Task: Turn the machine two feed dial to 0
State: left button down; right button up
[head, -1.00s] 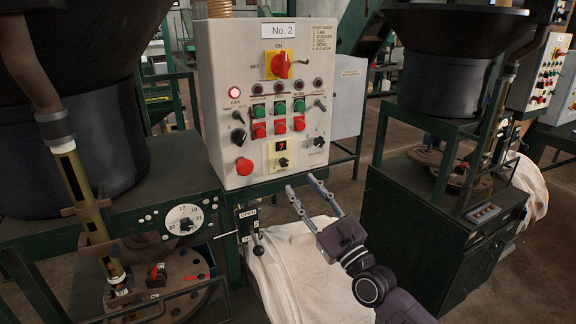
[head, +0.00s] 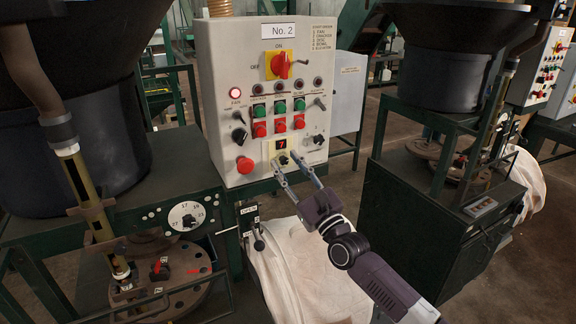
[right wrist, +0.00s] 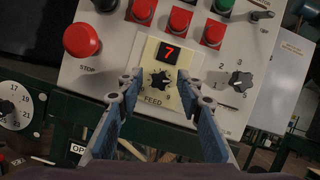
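The feed dial (head: 284,159) is a small black knob on a cream plate low on the No. 2 control panel (head: 219,100). It also shows in the right wrist view (right wrist: 161,79), above the word FEED. The red display (right wrist: 169,53) just above it reads 7. My right gripper (head: 290,164) is open in front of the plate. In the right wrist view its two fingers (right wrist: 157,85) stand on either side of the dial, with a gap between them. I cannot tell whether they touch the panel. My left gripper is not in view.
A red stop button (right wrist: 82,40) is left of the feed plate, and a black selector knob (right wrist: 240,82) is right of it. Red and green buttons sit above. A white bag (head: 302,270) hangs below the panel. A dark cabinet (head: 405,245) stands to the right.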

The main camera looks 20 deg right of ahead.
grip_shut()
